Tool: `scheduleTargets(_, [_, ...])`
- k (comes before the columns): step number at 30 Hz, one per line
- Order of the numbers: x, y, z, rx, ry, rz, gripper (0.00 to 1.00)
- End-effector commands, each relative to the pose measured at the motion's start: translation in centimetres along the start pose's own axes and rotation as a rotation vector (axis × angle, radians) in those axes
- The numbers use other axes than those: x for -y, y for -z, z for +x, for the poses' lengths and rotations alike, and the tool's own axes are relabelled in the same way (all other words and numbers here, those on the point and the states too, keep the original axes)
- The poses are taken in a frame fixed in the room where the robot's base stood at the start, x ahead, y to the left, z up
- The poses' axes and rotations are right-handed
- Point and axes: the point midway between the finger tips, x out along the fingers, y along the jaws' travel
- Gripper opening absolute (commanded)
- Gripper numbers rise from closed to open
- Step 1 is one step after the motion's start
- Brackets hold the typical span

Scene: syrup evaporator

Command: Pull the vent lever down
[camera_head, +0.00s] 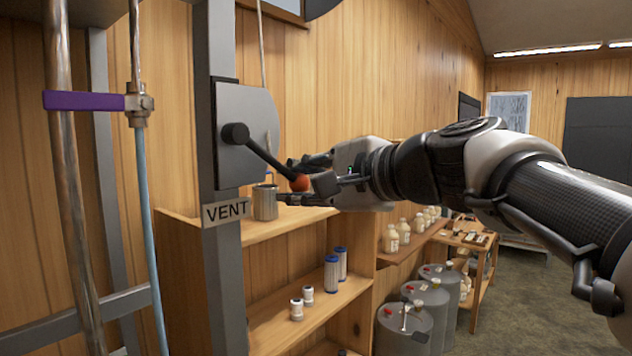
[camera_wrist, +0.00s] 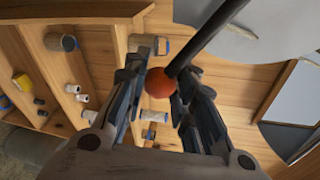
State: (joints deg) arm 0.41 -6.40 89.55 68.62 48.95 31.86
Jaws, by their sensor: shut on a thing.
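The vent lever (camera_head: 262,157) is a black rod with an orange-red ball knob at its end. It pivots on a black hub on a grey plate (camera_head: 246,112) on a metal post, above a "VENT" label (camera_head: 226,211). The rod slopes down to the right. My gripper (camera_head: 300,180) reaches in from the right, with its fingers around the knob. In the wrist view the knob (camera_wrist: 158,83) sits between the two fingers (camera_wrist: 160,92), near their tips, with the rod running up to the right. The gripper is shut on the knob.
Wooden shelves (camera_head: 290,222) behind the lever hold a metal can and small bottles. A purple-handled valve (camera_head: 84,101) is on a pipe at the left. Several grey drums (camera_head: 405,325) stand on the floor at lower right. Open floor lies beyond them.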

Motion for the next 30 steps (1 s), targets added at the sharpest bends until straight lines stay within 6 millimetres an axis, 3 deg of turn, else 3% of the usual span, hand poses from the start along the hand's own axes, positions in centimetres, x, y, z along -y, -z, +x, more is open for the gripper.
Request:
scheduleTargets(4, [-0.1, 0.0, 0.0, 0.000, -0.002, -0.003, 0.00])
scheduleTargets(5, [-0.1, 0.0, 0.0, 0.000, -0.002, -0.003, 0.26])
scheduleTargets(14, [0.0, 0.0, 0.0, 0.000, 0.000, -0.002, 0.46])
scheduleTargets(25, [0.1, 0.0, -0.3, -0.001, 0.001, -0.002, 0.47])
scheduleTargets(30, [0.2, 0.1, -2.6, -0.005, 0.004, -0.002, 0.47])
